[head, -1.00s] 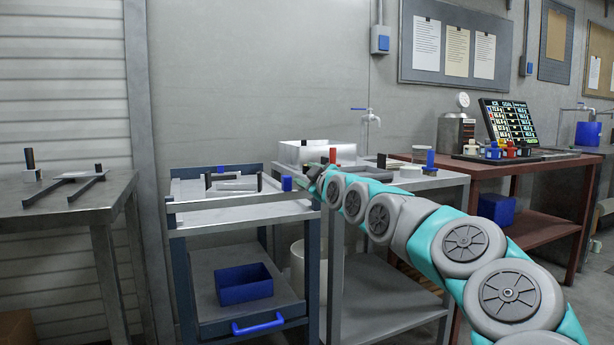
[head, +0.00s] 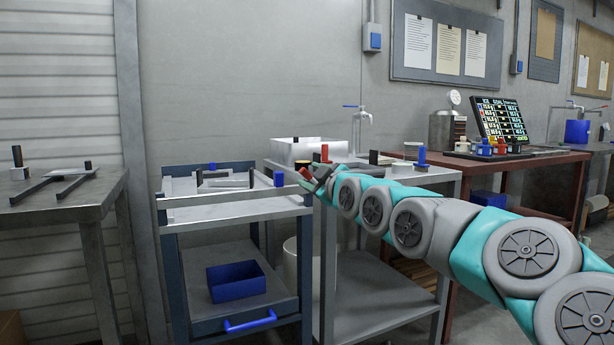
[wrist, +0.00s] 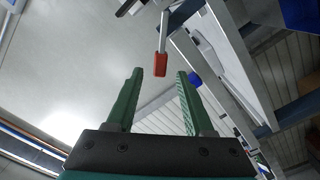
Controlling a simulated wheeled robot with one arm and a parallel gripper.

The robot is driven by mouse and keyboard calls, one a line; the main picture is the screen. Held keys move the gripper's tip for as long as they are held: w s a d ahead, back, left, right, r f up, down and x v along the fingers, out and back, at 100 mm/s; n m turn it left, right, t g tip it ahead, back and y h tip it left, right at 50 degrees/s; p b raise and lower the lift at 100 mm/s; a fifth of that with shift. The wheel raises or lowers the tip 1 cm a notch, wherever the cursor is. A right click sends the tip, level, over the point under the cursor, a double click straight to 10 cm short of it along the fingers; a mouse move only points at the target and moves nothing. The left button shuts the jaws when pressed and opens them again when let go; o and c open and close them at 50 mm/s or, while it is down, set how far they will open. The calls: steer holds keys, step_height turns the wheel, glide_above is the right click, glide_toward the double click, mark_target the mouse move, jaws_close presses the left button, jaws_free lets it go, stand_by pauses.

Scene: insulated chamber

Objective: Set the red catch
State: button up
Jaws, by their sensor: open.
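The red catch (wrist: 160,65) shows in the wrist view as a small red block on the end of a pale metal bar. It lies ahead of my gripper (wrist: 160,75), in line with the gap between the two green fingers. The fingers are open with nothing between them that I can see. In the head view my gripper (head: 313,186) is at the right end of the cart's top rail, where a small red piece (head: 305,173) shows beside it. I cannot tell from there whether the gripper touches it.
The cart (head: 235,214) has a blue block (head: 278,179) near my gripper and a blue bin (head: 237,281) on its lower shelf. A metal table (head: 385,277) adjoins on the right, holding a white basin (head: 285,152). Another table (head: 60,210) stands at the left.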

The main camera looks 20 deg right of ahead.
steer(key=shift+s, duration=0.15)
steer(key=shift+c, duration=0.3)
steer(key=shift+d, duration=0.15)
steer(key=shift+c, duration=0.7)
steer(key=d+m, duration=0.2)
steer(key=s+d+m+g, duration=0.1)
steer(key=d+m, duration=0.3)
steer(key=shift+s+r+m+h, duration=0.25)
steer(key=shift+r+m+h, duration=0.1)
steer(key=shift+m+h, duration=0.05)
steer(key=c, duration=0.4)
steer(key=m, duration=0.1)
steer(key=s+d+r+m, duration=0.1)
steer(key=m, duration=0.1)
steer(key=shift+s+d+g, duration=0.15)
steer(key=shift+d+g, duration=0.1)
steer(key=shift+g, duration=0.15)
steer(key=shift+c, duration=1)
steer(key=s+r+m+y, duration=0.1)
steer(key=s+r+m, duration=0.1)
steer(key=m, duration=0.1)
steer(key=s+r+m+y, duration=0.2)
steer(key=m, duration=0.1)
steer(key=shift+a+b, duration=0.15)
steer(key=shift+b, duration=0.15)
jaws_close()
steer(key=w+a+f, duration=0.4)
steer(key=w+a, duration=0.1)
steer(key=w, duration=0.4)
steer(key=shift+g+y, duration=0.3)
